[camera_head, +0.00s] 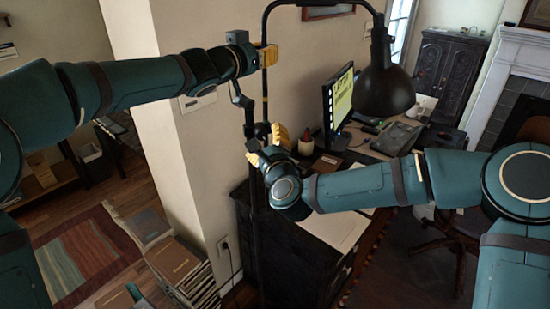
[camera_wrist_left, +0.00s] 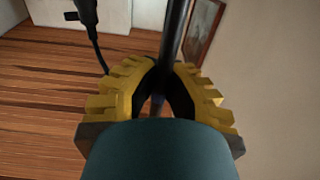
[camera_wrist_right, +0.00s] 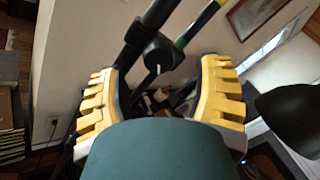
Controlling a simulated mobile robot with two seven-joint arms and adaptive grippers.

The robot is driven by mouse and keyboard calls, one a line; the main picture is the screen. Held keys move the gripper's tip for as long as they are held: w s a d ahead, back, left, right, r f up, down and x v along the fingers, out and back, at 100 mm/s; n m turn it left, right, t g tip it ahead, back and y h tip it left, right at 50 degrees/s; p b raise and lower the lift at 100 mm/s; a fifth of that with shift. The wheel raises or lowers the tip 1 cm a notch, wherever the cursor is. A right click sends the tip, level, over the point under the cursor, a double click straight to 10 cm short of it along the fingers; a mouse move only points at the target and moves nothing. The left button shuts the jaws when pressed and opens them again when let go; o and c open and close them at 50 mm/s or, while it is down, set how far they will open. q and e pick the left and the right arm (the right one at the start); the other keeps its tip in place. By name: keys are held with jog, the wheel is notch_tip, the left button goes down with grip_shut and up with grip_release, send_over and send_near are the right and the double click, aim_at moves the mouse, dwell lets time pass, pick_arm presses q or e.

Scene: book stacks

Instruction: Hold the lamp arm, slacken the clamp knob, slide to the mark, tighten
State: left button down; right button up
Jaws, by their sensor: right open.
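The black floor lamp has an upright pole (camera_head: 264,95), an arched arm (camera_head: 318,4) and a dark shade (camera_head: 385,88). My left gripper (camera_head: 267,56) has its yellow fingers around the upper pole. In the left wrist view the fingers (camera_wrist_left: 168,68) close in on both sides of the pole (camera_wrist_left: 177,35). A dark clamp (camera_head: 261,130) sits lower on the pole. My right gripper (camera_head: 267,146) is open at the clamp. In the right wrist view the clamp knob (camera_wrist_right: 158,52) lies between and beyond the spread fingers (camera_wrist_right: 160,75), with no visible contact. I cannot make out a mark.
A wall corner (camera_head: 180,150) is close on the left. Piled books (camera_head: 178,268) and a striped rug (camera_head: 85,252) lie on the floor at lower left.

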pick_arm(q)
jog(key=shift+a, duration=0.1)
pick_arm(e)
jog(key=v, duration=0.9)
jog(key=shift+d, duration=0.2)
jog(key=shift+f, duration=0.1)
pick_arm(q)
jog(key=c, duration=1.4)
grip_release()
jog(key=o, duration=0.3)
jog(key=shift+s+a+r, duration=0.1)
jog(key=shift+o, duration=0.2)
pick_arm(e)
jog(key=shift+s+a, duration=0.1)
jog(key=shift+a, duration=0.05)
